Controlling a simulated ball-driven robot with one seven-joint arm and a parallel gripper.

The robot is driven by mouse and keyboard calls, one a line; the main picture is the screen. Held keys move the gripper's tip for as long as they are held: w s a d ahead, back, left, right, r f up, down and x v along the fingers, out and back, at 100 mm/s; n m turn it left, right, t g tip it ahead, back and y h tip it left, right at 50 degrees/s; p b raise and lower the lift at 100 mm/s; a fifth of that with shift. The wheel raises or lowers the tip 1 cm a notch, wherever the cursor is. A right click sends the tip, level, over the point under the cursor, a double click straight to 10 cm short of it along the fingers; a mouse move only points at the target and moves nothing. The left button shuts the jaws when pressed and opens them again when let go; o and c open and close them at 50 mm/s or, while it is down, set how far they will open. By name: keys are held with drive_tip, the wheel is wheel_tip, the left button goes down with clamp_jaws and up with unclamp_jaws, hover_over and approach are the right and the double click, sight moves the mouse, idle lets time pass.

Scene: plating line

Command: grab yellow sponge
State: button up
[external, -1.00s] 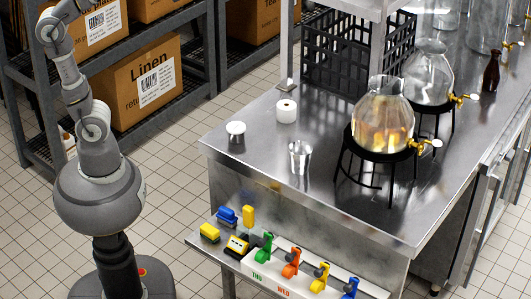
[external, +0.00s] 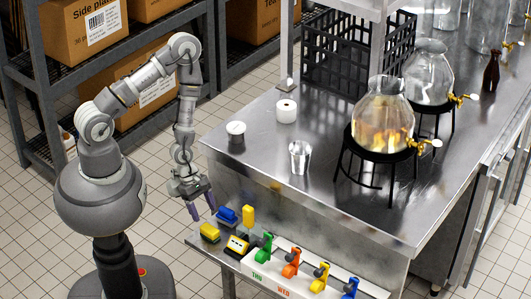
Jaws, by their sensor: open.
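A yellow block that looks like the sponge (external: 209,232) lies at the left end of the low shelf on the front of the steel table. A darker greenish layer shows along it. My gripper (external: 204,214) points down just above and behind this block, with its two purple-grey fingers spread apart. Nothing is between the fingers. A gap seems to remain between the fingertips and the block, though its depth is hard to judge.
Several coloured spray-type handles, including a green one (external: 264,247), stand further right. The steel table (external: 258,150) rises behind the shelf.

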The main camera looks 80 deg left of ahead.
sight(210, 227)
drive_tip(key=shift+n, duration=0.3)
drive_tip(key=b+x, duration=0.4)
drive_tip(key=x, duration=0.4)
drive_tip(key=shift+s+a+f, duration=0.1)
drive_tip(key=shift+s+f, duration=0.05)
drive_tip(key=shift+f, duration=0.1)
drive_tip(key=shift+r, duration=0.1)
drive_tip(key=c, duration=1)
